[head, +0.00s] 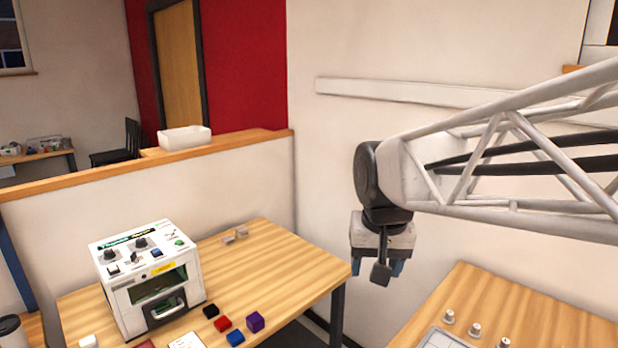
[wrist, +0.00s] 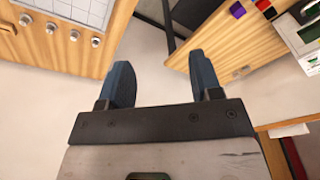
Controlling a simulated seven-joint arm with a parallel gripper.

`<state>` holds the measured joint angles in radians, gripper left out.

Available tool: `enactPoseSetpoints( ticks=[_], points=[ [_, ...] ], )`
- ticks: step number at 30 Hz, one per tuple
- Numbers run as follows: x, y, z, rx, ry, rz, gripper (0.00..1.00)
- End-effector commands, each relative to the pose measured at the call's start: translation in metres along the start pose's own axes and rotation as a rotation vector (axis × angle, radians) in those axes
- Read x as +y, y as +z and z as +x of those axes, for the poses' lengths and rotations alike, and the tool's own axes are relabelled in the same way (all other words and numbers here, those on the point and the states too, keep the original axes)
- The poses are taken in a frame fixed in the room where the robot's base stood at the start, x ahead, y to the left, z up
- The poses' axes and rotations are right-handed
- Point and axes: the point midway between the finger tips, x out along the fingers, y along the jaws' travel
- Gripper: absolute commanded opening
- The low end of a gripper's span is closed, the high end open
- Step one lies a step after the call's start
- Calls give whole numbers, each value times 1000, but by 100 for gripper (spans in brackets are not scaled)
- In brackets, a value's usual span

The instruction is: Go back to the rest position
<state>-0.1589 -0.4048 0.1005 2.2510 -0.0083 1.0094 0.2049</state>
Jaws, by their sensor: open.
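My gripper (head: 384,268) hangs from the white truss arm in the head view, above the gap between the two wooden tables. In the wrist view its two blue fingers (wrist: 163,84) stand wide apart with nothing between them but floor below. The gripper is open and empty. The laser marker (head: 148,277), a white box with knobs on top and a dark window in front, stands on the left table, left of my gripper. Part of it shows at the top right of the wrist view (wrist: 300,32).
The left table (head: 285,270) holds black, red, blue and purple blocks (head: 255,321) near the machine and small grey pieces (head: 235,235) at the back. The right table (head: 545,325) holds several metal pegs (head: 475,330) and a grey tray (head: 440,341). A low partition wall (head: 60,235) stands behind.

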Motion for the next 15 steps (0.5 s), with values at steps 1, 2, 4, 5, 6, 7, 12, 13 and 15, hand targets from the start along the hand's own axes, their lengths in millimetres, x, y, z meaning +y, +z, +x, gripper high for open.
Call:
enactPoseSetpoints(
  ticks=[1,2,4,5,6,7,12,13,15],
  points=[
    [10,13,2,6,2,3,59],
    [15,21,4,8,3,1,59],
    [26,39,8,14,7,-1,59],
    [31,46,10,16,8,-3,59],
    [37,57,12,19,10,-5,59],
    [41,64,14,22,12,-6,59],
    [62,106,28,36,20,-15,59],
    [65,112,30,38,22,-15,59],
    [71,126,35,42,25,-18,59]
  ],
)
